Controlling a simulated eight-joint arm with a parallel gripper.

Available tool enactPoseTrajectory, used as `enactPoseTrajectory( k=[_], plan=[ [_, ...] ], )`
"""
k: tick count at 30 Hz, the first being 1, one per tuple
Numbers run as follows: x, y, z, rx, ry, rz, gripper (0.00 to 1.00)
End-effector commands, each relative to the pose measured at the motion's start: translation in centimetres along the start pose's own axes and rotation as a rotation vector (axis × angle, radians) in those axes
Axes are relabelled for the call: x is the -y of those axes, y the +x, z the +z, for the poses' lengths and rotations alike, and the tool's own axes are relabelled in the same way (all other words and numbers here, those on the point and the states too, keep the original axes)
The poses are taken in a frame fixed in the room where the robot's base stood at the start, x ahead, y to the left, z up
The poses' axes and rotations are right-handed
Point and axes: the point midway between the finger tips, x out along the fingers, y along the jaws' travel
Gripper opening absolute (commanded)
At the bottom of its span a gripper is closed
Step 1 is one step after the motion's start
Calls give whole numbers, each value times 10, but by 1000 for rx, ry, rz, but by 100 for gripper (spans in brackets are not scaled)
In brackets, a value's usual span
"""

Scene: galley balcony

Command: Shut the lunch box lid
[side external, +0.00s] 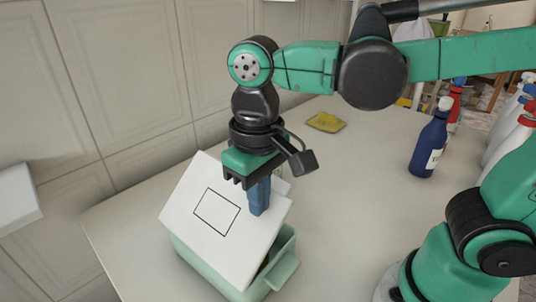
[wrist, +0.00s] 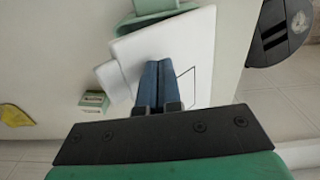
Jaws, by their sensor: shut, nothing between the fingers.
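The lunch box (side external: 284,268) is a pale green box with a side handle, standing near the front edge of the table. Its white lid (side external: 180,205), marked with a black square outline, is partly open and slopes over the box, with a gap at the right. The lid also shows in the wrist view (wrist: 200,45), with part of the green box (wrist: 150,7) beyond it. My gripper (side external: 258,212) points down with its blue fingers together and empty. The fingers (wrist: 158,66) are over the lid's upper face, at or very near it; contact is unclear.
A yellow sponge (side external: 326,122) lies farther back on the table. A dark blue bottle (side external: 430,142) stands at the right, with several red and white bottles (side external: 508,142) beyond. A small green-and-white item (wrist: 94,101) lies near the lid. A panelled wall (side external: 110,90) borders the left.

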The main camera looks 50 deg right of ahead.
Motion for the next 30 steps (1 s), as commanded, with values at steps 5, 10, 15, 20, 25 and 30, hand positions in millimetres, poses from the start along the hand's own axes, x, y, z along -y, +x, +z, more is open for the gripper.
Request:
enactPoseTrajectory(
  k=[5,10,15,20,25,30],
  plan=[
    [-8,8,0,0,3,0,0],
    [-11,12,0,0,0,0,0],
    [-11,12,0,0,0,0,0],
    [-12,15,0,0,1,0,0],
    [-14,20,0,0,1,0,0],
    [-14,8,0,0,0,0,0]
  ],
)
